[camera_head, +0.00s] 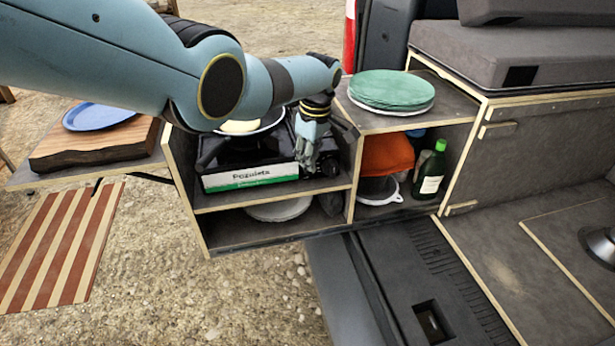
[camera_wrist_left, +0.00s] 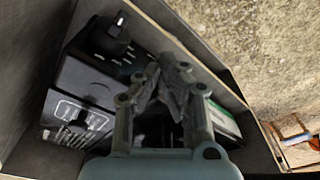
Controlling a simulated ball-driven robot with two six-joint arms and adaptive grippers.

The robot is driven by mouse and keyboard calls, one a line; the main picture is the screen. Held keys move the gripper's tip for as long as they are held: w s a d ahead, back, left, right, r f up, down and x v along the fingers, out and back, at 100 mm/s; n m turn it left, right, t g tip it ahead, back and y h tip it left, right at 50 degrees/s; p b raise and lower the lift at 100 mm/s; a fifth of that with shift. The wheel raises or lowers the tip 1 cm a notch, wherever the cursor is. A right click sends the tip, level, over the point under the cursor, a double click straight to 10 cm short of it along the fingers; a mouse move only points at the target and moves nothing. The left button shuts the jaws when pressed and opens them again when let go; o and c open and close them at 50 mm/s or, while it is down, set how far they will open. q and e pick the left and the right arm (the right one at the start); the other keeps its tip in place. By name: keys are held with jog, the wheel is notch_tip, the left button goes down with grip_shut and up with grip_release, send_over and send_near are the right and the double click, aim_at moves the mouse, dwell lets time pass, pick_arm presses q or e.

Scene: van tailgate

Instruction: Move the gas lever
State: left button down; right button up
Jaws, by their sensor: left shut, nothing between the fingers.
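A black camping stove (camera_head: 245,150) with a white and green front label sits in the upper compartment of the open box. My left gripper (camera_head: 308,168) points down at the stove's right end, its fingers shut and empty. In the left wrist view the gripper (camera_wrist_left: 166,72) is over the dark stove parts. A black knob (camera_wrist_left: 118,24) stands on a dark housing, apart from the fingertips. A grey panel with markings (camera_wrist_left: 72,122) carries another small dark part. I cannot tell for sure which part is the gas lever. My right gripper is not in view.
The compartment walls (camera_head: 356,180) closely flank the gripper. A pan with yellow contents (camera_head: 240,127) is on the stove, partly behind my arm. Green plates (camera_head: 392,88) sit on the right shelf top, with a green bottle (camera_head: 431,170) below. A wooden board (camera_head: 80,155) lies left.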

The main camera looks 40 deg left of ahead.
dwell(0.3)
pick_arm(q)
notch_tip(320, 180, down, 2)
jog(key=shift+f+b, duration=0.15)
jog(key=shift+b, duration=0.8)
pick_arm(e)
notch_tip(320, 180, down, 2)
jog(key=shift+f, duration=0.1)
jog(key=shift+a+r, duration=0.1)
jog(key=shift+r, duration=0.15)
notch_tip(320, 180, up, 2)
jog(key=shift+p, duration=1.2)
pick_arm(q)
jog(key=d, duration=0.1)
jog(key=d+r, duration=0.1)
jog(key=d, duration=0.1)
jog(key=shift+s+r, duration=0.1)
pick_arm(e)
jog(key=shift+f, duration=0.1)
